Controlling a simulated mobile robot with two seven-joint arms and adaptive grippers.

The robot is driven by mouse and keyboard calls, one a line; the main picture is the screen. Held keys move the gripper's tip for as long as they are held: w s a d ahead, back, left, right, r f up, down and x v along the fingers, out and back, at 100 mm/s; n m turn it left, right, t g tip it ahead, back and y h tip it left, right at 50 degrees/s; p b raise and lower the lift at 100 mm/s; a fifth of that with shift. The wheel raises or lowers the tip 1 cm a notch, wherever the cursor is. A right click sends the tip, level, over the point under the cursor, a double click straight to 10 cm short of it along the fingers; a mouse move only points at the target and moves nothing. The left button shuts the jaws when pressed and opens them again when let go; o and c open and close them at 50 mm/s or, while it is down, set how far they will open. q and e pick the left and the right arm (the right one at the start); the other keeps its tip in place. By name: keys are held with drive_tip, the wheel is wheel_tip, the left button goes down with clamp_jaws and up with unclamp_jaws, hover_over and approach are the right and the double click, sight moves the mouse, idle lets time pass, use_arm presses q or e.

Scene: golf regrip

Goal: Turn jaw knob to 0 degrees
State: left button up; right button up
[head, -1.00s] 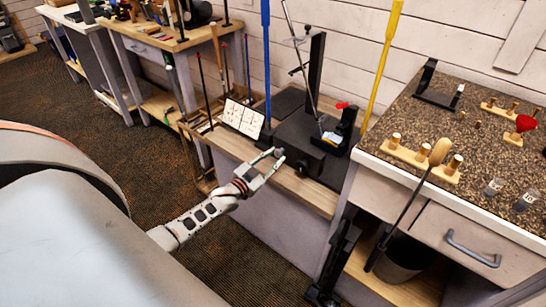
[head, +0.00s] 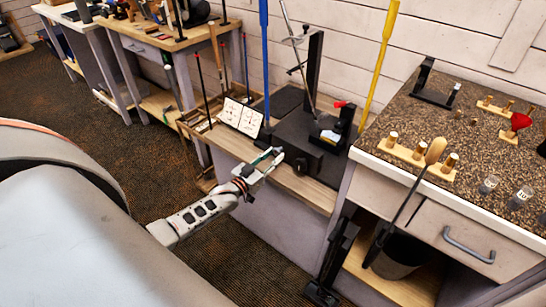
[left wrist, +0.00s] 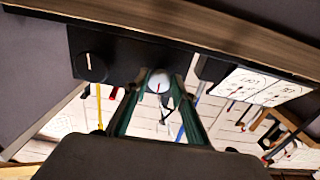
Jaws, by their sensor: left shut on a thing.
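A black clamp machine (head: 300,130) stands on the bench, with a black knob (head: 301,164) on its front. In the left wrist view that black knob (left wrist: 91,67) has a white line, standing nearly upright in the picture. A second knob, white-faced with a red line (left wrist: 158,82), sits beside it on the black front; its line is close to upright in the picture, slightly tilted. My left gripper (head: 273,157) reaches this front, its fingers shut around the white-faced knob. No label shows which one is the jaw knob. My right gripper is not in view.
A card with drawings (head: 240,117) stands left of the machine. A wooden bench edge (head: 300,186) runs below its front. A speckled counter (head: 450,130) with wooden pegs lies to the right. Blue and yellow poles stand behind.

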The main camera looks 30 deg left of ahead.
use_arm(q)
drive_tip(key=o, duration=1.1)
drive_tip(key=shift+s, duration=0.5)
drive_tip(key=s, duration=0.7)
drive_tip(key=s+a, duration=0.1)
drive_tip(key=s, duration=0.3)
drive_tip(key=s+d+f+m+g, duration=0.1)
drive_tip(key=s+d+f+g, duration=0.1)
drive_tip(key=s+d, duration=0.5)
drive_tip(key=s+d+f+m+g+h, duration=0.1)
drive_tip(key=s+d+f+g, duration=0.1)
drive_tip(key=s+d, duration=0.5)
drive_tip(key=s+d+f+m+g+p, duration=0.1)
drive_tip(key=s+d+f+g, duration=0.1)
drive_tip(key=s+d, duration=0.5)
drive_tip(key=shift+s+d+f+m+g, duration=0.15)
drive_tip(key=shift+d+g, duration=0.2)
drive_tip(key=shift+d, duration=0.4)
drive_tip(key=shift+s+d+f+m+g, duration=0.15)
drive_tip(key=shift+d+g, duration=0.2)
drive_tip(key=shift+d, duration=0.35)
